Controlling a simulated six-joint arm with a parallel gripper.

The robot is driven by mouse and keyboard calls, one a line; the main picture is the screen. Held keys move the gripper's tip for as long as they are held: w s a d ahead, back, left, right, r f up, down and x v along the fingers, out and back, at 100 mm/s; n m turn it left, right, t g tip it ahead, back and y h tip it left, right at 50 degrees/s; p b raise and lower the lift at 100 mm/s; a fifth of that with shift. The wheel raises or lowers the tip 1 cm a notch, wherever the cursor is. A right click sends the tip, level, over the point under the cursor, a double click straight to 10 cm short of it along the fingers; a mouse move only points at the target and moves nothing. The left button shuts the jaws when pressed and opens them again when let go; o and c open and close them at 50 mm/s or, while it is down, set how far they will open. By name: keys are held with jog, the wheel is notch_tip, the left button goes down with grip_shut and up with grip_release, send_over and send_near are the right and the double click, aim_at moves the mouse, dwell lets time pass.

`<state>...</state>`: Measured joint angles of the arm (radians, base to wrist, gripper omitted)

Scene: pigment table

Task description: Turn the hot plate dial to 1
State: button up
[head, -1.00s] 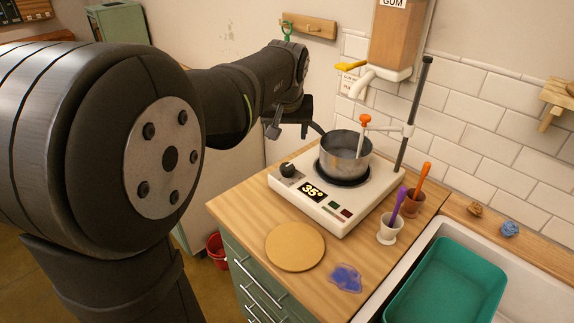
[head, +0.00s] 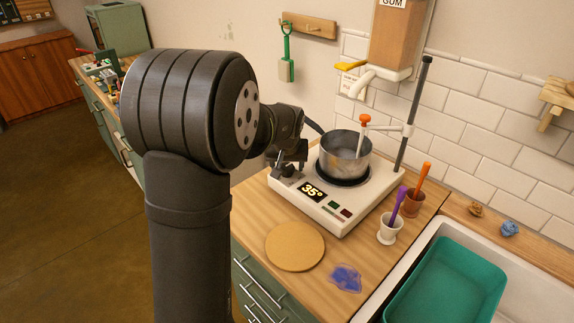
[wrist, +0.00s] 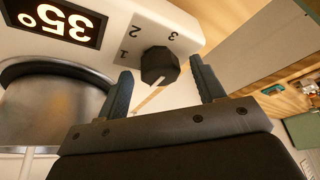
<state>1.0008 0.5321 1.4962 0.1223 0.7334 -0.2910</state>
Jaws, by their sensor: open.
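The hot plate (head: 325,213) is a white box on the wooden counter, its display reading 35°. In the wrist view its black dial (wrist: 160,64) sits on the white panel (wrist: 195,22), with the marks 1, 2 and 3 printed beside it. A pale line shows on the dial's lower face, away from the three numbers. My gripper (wrist: 162,70) is open, its two fingers on either side of the dial with gaps showing.
A metal pot (head: 345,160) stands on the heating plate, with a probe clamped to a black rod (head: 412,115). A round tan board (head: 295,247) and a blue stain lie in front.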

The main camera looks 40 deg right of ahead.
jog(key=shift+f, duration=0.1)
jog(key=c, duration=1)
jog(key=shift+o, duration=0.2)
jog(key=shift+m, duration=0.3)
jog(key=m, duration=0.2)
jog(key=m+g, duration=0.1)
jog(key=m+g+h, duration=0.1)
jog(key=m, duration=0.1)
jog(key=shift+w+m, duration=0.25)
jog(key=shift+m, duration=0.05)
jog(key=m+g, duration=0.2)
jog(key=m, duration=0.3)
jog(key=shift+w, duration=0.1)
jog(key=shift+m, duration=0.4)
jog(key=o, duration=1)
jog(key=shift+c, duration=0.2)
